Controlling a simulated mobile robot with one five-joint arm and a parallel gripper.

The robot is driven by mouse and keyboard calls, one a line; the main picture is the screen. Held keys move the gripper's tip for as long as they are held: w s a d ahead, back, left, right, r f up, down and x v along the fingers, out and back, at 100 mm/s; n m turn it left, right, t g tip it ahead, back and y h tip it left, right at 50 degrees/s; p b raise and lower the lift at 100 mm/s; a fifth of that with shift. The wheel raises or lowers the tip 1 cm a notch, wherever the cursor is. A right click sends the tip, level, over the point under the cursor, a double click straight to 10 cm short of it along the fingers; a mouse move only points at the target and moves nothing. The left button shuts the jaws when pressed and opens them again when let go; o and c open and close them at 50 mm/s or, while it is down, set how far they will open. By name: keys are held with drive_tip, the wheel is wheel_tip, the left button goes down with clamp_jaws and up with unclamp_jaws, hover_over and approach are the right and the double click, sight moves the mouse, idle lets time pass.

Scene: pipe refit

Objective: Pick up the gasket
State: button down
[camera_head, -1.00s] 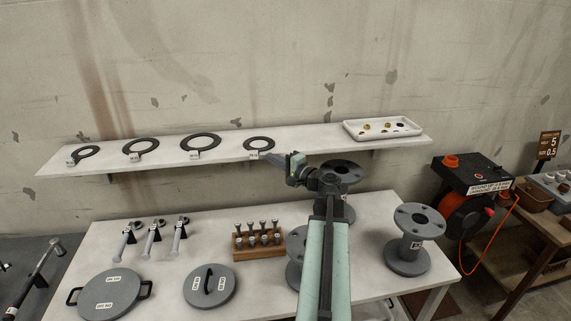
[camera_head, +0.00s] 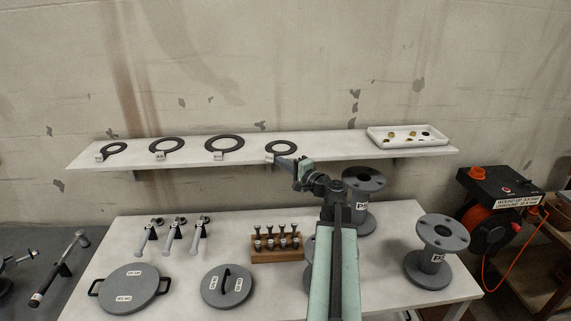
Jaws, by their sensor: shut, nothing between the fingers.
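Several dark ring gaskets with small white tags lie in a row on the wall shelf. From left they include a small gasket (camera_head: 116,148), a larger gasket (camera_head: 167,144), the largest-looking gasket (camera_head: 224,143) and a gasket (camera_head: 282,147) at the right. My gripper (camera_head: 279,158) is shut and empty, its tip at the front edge of the rightmost gasket, near or over its tag. I cannot tell whether it touches. Which gasket is meant cannot be told from the tags, which are too small to read.
The shelf (camera_head: 340,151) also bears a white tray (camera_head: 407,136) of small parts. Below, the bench (camera_head: 210,235) holds lidded discs (camera_head: 130,288), a wooden bolt block (camera_head: 276,251) and flanged spools (camera_head: 437,252). A hose reel (camera_head: 490,215) stands at the right.

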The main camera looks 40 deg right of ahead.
drive_tip(key=shift+d, duration=0.1)
drive_tip(key=s+d, duration=0.2)
drive_tip(key=s, duration=1.1)
